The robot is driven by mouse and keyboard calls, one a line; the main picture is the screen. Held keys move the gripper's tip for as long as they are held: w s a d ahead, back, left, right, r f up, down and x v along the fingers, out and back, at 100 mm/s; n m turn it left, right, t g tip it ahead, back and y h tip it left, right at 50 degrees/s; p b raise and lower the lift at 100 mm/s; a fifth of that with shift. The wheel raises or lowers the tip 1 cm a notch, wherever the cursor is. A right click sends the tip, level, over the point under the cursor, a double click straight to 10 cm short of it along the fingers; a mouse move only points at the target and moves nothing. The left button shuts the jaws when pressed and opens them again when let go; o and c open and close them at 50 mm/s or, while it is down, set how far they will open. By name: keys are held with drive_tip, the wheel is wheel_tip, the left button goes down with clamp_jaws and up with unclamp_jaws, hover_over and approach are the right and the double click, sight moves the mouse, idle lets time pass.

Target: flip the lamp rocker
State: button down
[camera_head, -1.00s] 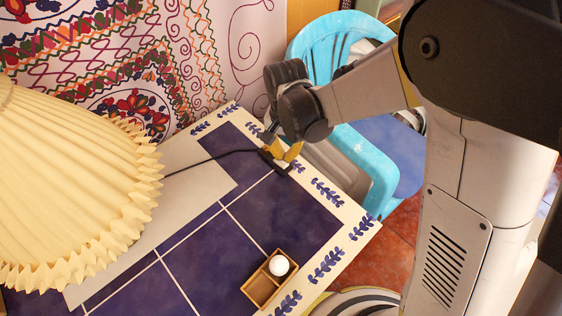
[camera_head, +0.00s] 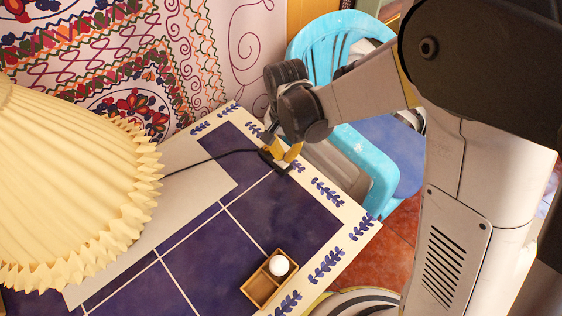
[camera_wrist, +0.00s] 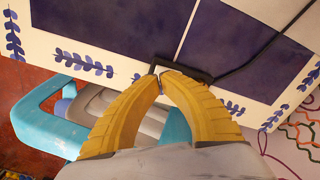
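The lamp's pleated cream shade (camera_head: 75,185) fills the left of the head view. A thin black cord (camera_head: 210,160) runs from it across the table to a dark switch (camera_head: 270,163) near the far right edge. In the wrist view the black switch (camera_wrist: 192,75) lies just beyond the fingertips. My gripper (camera_head: 281,152), with yellow fingers, points down at the switch. In the wrist view its fingertips (camera_wrist: 161,76) come together at the near side of the switch, with nothing seen held. The fingers hide part of the switch, and I cannot tell the rocker's position or whether they touch it.
The blue-tiled table (camera_head: 275,215) has a pale border with leaf patterns. A small wooden box (camera_head: 260,288) with a white ball (camera_head: 279,265) stands near its front right edge. A turquoise chair (camera_head: 375,180) is beyond the table. Tiles between box and switch are clear.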

sight(284, 164)
drive_tip(key=shift+f+b, duration=1.45)
drive_tip(key=shift+f, duration=0.35)
idle(0.6)
drive_tip(key=shift+r+p, duration=2.55)
drive_tip(key=shift+r, duration=1)
